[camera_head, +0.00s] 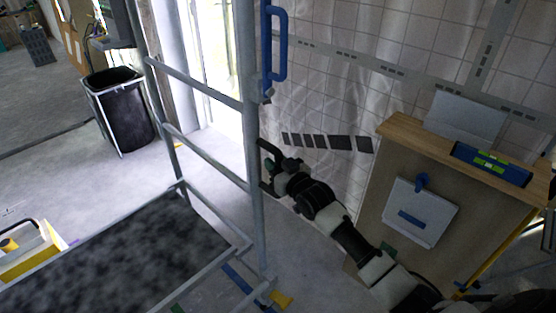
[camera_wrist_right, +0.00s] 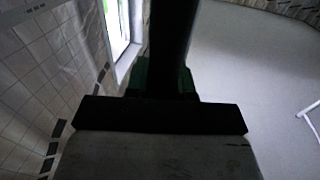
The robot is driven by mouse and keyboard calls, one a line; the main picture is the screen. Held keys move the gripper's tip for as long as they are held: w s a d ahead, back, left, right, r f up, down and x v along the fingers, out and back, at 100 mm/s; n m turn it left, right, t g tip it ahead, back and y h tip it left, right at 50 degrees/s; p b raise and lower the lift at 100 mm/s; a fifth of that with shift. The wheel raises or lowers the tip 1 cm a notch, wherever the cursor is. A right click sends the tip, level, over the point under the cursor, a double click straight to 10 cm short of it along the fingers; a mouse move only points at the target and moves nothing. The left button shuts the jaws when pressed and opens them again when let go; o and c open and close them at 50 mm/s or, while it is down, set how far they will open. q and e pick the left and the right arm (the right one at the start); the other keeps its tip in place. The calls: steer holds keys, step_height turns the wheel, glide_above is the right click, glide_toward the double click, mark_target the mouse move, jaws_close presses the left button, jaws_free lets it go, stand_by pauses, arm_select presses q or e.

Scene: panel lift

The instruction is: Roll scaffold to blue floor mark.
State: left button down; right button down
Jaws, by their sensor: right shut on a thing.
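The scaffold (camera_head: 250,130) is a grey metal frame with upright posts, rungs and a dark speckled platform (camera_head: 120,250), filling the left and middle of the head view. My right gripper (camera_head: 267,165) is shut on its near right post, at about mid-height. In the right wrist view the dark post (camera_wrist_right: 173,40) rises from between the green-padded jaws (camera_wrist_right: 165,80). Blue strips (camera_head: 240,278) lie on the floor by the scaffold's lower right corner, partly hidden by its frame; I cannot tell if they are the whole mark. My left gripper is not in view.
A wooden cabinet (camera_head: 400,170) with a blue level (camera_head: 492,164) on top stands at the right. A black bin (camera_head: 122,115) stands left, a yellow box (camera_head: 28,255) lower left. Grey floor between bin and platform is clear.

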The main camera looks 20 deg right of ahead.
steer(key=shift+r, duration=0.2)
steer(key=shift+d, duration=0.1)
steer(key=shift+w+d, duration=0.1)
steer(key=shift+d, duration=0.05)
steer(key=c, duration=1)
jaws_free()
steer(key=shift+w+f, duration=0.1)
steer(key=shift+f, duration=0.05)
steer(key=shift+s+d+b, duration=0.35)
steer(key=shift+s+b, duration=0.1)
steer(key=shift+s, duration=1.35)
steer(key=shift+s+d+b, duration=0.35)
steer(key=shift+s+b, duration=0.05)
steer(key=shift+s, duration=1.35)
steer(key=shift+s+d+b, duration=0.35)
steer(key=shift+s+b, duration=0.1)
steer(key=shift+s, duration=1.35)
